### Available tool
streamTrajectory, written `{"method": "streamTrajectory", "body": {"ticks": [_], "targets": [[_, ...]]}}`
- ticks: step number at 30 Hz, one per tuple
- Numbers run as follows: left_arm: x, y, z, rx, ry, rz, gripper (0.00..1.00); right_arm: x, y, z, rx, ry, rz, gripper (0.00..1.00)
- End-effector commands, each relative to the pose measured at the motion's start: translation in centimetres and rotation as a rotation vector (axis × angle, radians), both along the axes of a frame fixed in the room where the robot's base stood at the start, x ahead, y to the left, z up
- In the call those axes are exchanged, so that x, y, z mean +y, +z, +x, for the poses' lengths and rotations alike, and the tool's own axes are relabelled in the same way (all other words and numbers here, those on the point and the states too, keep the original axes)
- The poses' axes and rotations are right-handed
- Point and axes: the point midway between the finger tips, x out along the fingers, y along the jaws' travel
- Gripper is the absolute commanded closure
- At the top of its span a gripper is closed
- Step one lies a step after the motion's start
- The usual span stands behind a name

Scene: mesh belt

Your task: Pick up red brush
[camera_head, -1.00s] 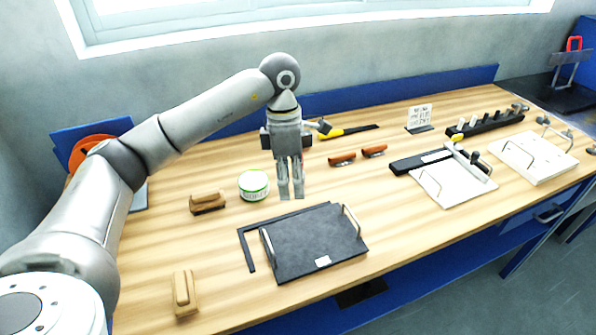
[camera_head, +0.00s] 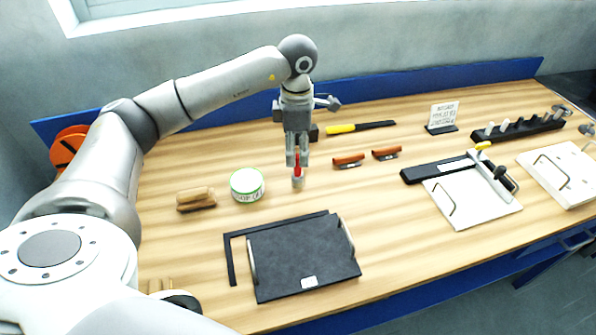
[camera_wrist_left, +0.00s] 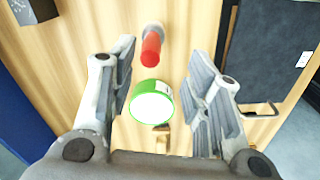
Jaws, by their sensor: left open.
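The red brush (camera_head: 297,180) stands upright on the wooden bench, its red handle partly hidden by my left gripper (camera_head: 298,161) in the head view. In the left wrist view the red brush (camera_wrist_left: 151,48) shows as a red handle end above a grey base. My left gripper (camera_wrist_left: 165,68) is open and empty, pointing down. Its fingers are at the handle's upper part in the head view, but I cannot tell if they touch it. In the wrist view the brush lies nearer the left finger. My right gripper is not in view.
A white-green tin (camera_head: 247,186) stands left of the brush, with a wooden brush (camera_head: 196,199) farther left. A dark tray (camera_head: 300,262) lies in front. Two red-brown handled items (camera_head: 348,161) (camera_head: 386,153) lie to the right. A yellow-handled tool (camera_head: 342,129) lies behind.

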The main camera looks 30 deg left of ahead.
Motion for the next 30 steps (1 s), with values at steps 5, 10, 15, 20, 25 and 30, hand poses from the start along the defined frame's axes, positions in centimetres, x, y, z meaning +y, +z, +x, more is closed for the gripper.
{"method": "streamTrajectory", "body": {"ticks": [5,10,15,20,25,30], "targets": [[0.2,-1.3,0.1,0.004,0.002,0.001,0.55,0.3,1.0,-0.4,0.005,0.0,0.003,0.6],[0.5,-3.8,0.5,0.004,0.001,-0.001,0.55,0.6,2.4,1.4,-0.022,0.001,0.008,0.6],[0.5,-5.4,0.6,0.001,0.001,0.001,0.55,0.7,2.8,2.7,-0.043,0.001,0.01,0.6],[0.5,-5.6,0.6,-0.001,0.0,0.0,0.55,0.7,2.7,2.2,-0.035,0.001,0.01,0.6],[0.5,-5.6,0.6,-0.001,0.0,0.0,0.69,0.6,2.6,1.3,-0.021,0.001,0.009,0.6],[0.5,-5.6,0.6,-0.001,0.0,-0.001,0.91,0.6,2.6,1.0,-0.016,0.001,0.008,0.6]]}}
